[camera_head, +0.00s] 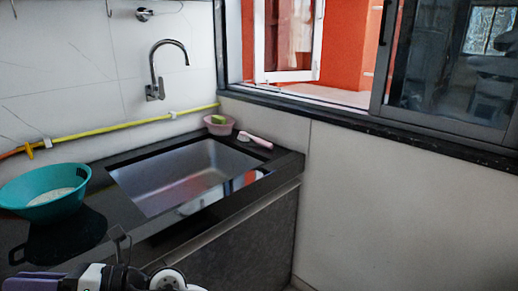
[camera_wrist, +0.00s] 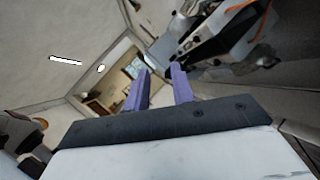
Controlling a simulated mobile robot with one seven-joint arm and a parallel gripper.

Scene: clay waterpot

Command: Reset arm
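My gripper (camera_wrist: 160,72) shows in the wrist view with its two purple fingers apart and nothing between them. The fingers point into open room, with walls, a doorway and a picture-like opening blurred behind them. In the head view part of my gripper (camera_head: 35,283) shows at the bottom left edge, in front of the dark counter. Its fingertips cannot be made out clearly there. No waterpot is visible in either view.
A teal bowl (camera_head: 45,203) with pale contents stands on the dark counter (camera_head: 115,212) at left. A steel sink (camera_head: 185,175) lies beside it under a tap (camera_head: 155,75). A pink bowl (camera_head: 214,128) and a brush (camera_head: 255,140) lie at the sink's back corner.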

